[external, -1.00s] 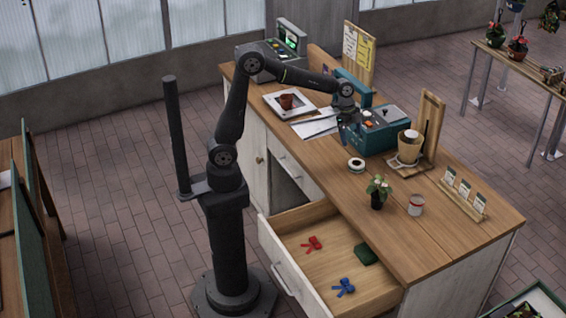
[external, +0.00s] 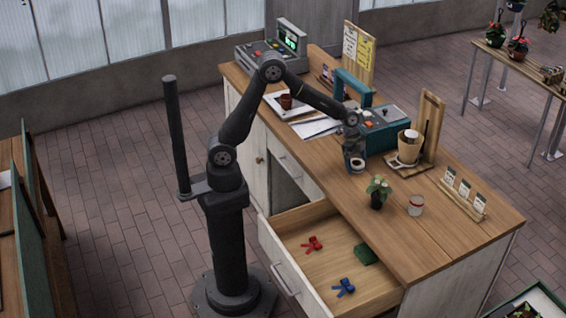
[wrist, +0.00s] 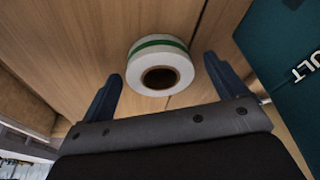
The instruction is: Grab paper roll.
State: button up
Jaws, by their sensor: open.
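The paper roll (wrist: 160,58) is white with a green band and a dark round core, and it lies on the wooden counter. In the wrist view it sits between and just beyond the two fingers of my gripper (wrist: 160,85), which are spread wide. The fingers do not appear to touch it. In the external view the gripper (external: 355,160) is low over the counter at the roll (external: 357,165), and partly hides it.
A teal machine (external: 382,130) stands close beside the gripper and also shows in the wrist view (wrist: 285,50). A drawer (external: 325,255) is open below, holding red and blue items.

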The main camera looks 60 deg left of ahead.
jog(key=c, duration=1.1)
